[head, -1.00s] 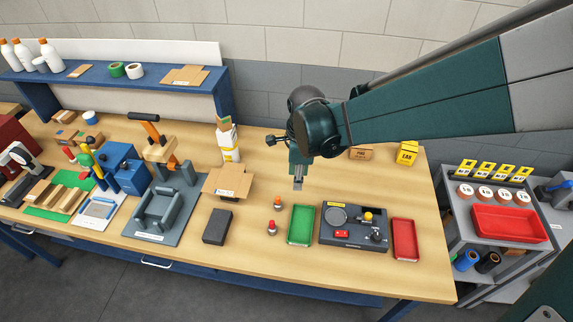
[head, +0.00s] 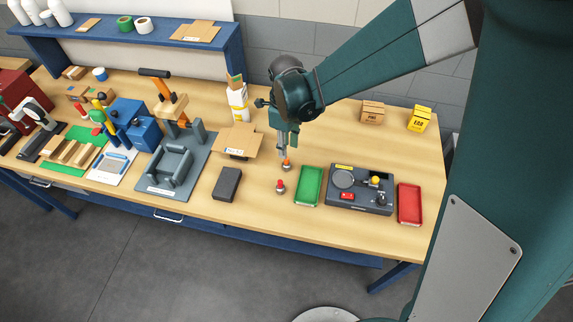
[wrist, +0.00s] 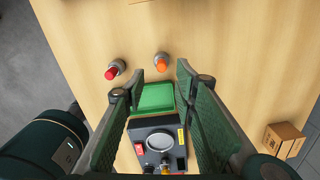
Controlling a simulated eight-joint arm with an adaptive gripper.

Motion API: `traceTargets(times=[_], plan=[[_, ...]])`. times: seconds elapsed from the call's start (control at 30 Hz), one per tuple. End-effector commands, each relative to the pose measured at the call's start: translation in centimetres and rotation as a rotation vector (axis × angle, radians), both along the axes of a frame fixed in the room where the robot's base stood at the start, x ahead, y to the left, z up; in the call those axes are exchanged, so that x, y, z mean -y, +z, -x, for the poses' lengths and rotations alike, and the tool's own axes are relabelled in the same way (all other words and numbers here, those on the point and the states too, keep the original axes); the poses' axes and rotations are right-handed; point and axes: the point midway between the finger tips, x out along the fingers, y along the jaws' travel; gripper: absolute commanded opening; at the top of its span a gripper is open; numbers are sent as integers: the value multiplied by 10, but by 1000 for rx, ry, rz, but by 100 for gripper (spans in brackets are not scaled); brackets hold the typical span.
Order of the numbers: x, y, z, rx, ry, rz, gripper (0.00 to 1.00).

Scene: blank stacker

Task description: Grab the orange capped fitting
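The orange capped fitting (head: 287,165) stands on the wooden bench, a small grey piece with an orange top. It also shows in the wrist view (wrist: 161,63), just beyond the fingertips. My gripper (wrist: 160,78) is open and empty, its two green fingers apart, with the orange cap in line with the gap between them. In the head view my gripper (head: 282,157) is close to the fitting; whether they touch cannot be told. A similar red capped fitting (head: 280,187) stands nearer the front edge, left of the fingers in the wrist view (wrist: 115,69).
A green tray (head: 309,186), a dark device (head: 361,189) and a red tray (head: 409,204) stand to the right. A dark block (head: 227,184) and a cardboard box (head: 240,140) stand to the left. Bare bench lies behind the device.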

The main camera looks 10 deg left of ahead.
Motion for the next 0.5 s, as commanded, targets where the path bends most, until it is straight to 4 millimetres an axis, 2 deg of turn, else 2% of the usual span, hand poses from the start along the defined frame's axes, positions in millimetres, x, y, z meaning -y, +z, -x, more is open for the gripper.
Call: traceTargets(times=[0.5], plan=[[0, -25, 0, 0, 0, 0, 28]])
